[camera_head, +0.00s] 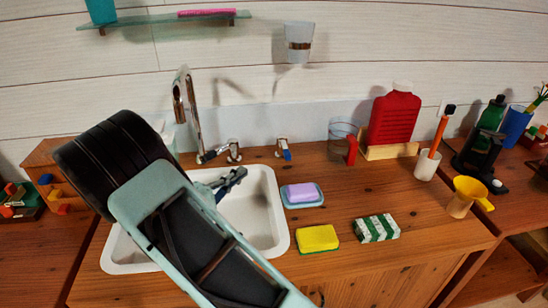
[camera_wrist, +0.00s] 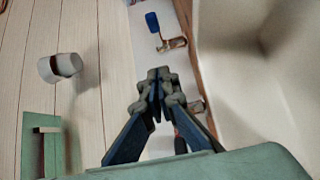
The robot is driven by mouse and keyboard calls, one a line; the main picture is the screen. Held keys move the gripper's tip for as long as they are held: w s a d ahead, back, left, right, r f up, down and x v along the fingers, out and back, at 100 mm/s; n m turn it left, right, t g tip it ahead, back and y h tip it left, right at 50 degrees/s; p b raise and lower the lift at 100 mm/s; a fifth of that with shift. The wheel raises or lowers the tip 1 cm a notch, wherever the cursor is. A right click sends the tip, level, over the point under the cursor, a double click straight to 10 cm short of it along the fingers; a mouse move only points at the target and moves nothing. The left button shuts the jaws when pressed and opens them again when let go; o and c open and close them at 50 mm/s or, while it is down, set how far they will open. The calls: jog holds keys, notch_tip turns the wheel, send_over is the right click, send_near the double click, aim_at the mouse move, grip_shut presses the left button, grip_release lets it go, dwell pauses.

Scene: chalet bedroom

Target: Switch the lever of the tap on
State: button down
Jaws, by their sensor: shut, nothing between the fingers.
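The tap's curved chrome spout (camera_head: 190,108) rises behind the white sink in the head view. To its right stand two chrome valves. The near one (camera_head: 234,151) has a dark lever reaching left, and the far one (camera_head: 283,147) has a blue lever. In the wrist view the blue lever (camera_wrist: 153,22) lies ahead of the fingertips. The other valve (camera_wrist: 197,106) is partly hidden beside the fingers, and a bit of red (camera_wrist: 180,145) shows behind them. My gripper (camera_head: 238,174) is shut and empty, above the sink's back edge; its fingertips (camera_wrist: 158,73) touch each other.
The sink (camera_head: 273,215) lies beneath my arm. A purple soap (camera_head: 301,192) on a blue dish, a yellow sponge (camera_head: 318,238) and a green-white box (camera_head: 376,228) lie to its right. A glass (camera_head: 341,139) and red bottle (camera_head: 394,118) stand behind. A cup (camera_wrist: 60,67) hangs on the wall.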

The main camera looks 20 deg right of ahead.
aim_at(286, 159)
jog(key=x, duration=0.4)
jog(key=s+x, duration=0.1)
jog(key=x, duration=0.3)
jog(key=d+x, duration=0.1)
jog(key=x, duration=0.3)
jog(key=shift+s+p, duration=0.3)
jog(key=shift+s, duration=0.05)
jog(key=shift+s+d, duration=0.1)
jog(key=shift+d, duration=0.55)
jog(key=shift+s+d+f+b, duration=0.1)
jog(key=shift+s+d+b, duration=0.25)
jog(key=shift+b, duration=0.25)
jog(key=d+b, duration=0.2)
jog(key=b, duration=0.1)
jog(key=shift+s+d+f, duration=0.15)
jog(key=shift+s+d, duration=0.05)
jog(key=shift+s, duration=0.2)
jog(key=d+b, duration=0.2)
jog(key=shift+s+d+b, duration=0.1)
jog(key=shift+s+b, duration=0.1)
jog(key=shift+b, duration=0.1)
jog(key=shift+d+b, duration=0.45)
jog(key=shift+r, duration=0.25)
